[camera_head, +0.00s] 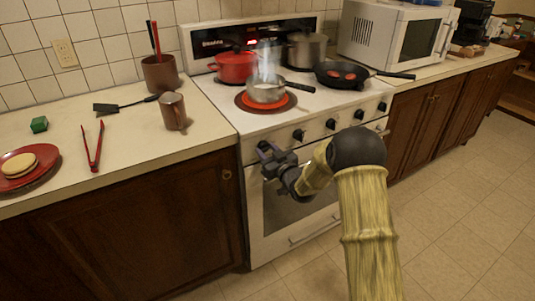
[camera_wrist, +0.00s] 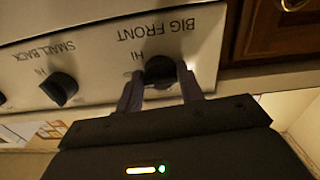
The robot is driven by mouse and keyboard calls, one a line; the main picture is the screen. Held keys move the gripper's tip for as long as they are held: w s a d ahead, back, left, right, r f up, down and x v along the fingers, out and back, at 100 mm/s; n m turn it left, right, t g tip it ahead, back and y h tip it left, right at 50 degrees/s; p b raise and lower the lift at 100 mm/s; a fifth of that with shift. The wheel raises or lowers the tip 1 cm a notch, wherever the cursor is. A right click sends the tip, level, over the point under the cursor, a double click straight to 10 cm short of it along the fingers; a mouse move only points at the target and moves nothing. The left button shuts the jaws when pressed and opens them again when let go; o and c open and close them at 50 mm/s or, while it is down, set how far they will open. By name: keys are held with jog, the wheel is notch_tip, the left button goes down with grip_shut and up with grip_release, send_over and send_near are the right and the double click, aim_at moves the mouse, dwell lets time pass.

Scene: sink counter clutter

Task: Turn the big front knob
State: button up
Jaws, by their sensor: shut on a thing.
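The big front knob (camera_wrist: 160,68) is black and round, on the white stove panel under the upside-down label "BIG FRONT". An "HI" mark shows beside it. My gripper (camera_wrist: 160,88) has one finger on each side of the knob and is shut on it. In the head view my gripper (camera_head: 269,156) is at the left end of the stove's front panel, and it largely hides this knob. The knob's pointer cannot be made out.
The small back knob (camera_wrist: 60,89) sits beside it, apart from my fingers. A steaming saucepan (camera_head: 266,93) stands on a red-orange front burner (camera_head: 244,104). A skillet (camera_head: 341,80), red pot (camera_head: 233,68) and grey pot (camera_head: 306,51) are also on the stove. A brown mug (camera_head: 173,111) stands left.

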jog(key=n+b, duration=0.1)
jog(key=b, duration=0.1)
jog(key=n+b, duration=0.4)
jog(key=shift+f, duration=0.3)
jog(key=n+b, duration=0.1)
jog(key=n, duration=0.1)
jog(key=n+b, duration=0.1)
jog(key=b, duration=0.1)
jog(key=shift+d+r+n, duration=0.1)
jog(key=shift+r+n, duration=0.1)
jog(key=shift+n, duration=0.2)
jog(key=shift+b, duration=0.3)
jog(key=o, duration=1)
jog(key=shift+r, duration=0.1)
jog(key=shift+r, duration=0.15)
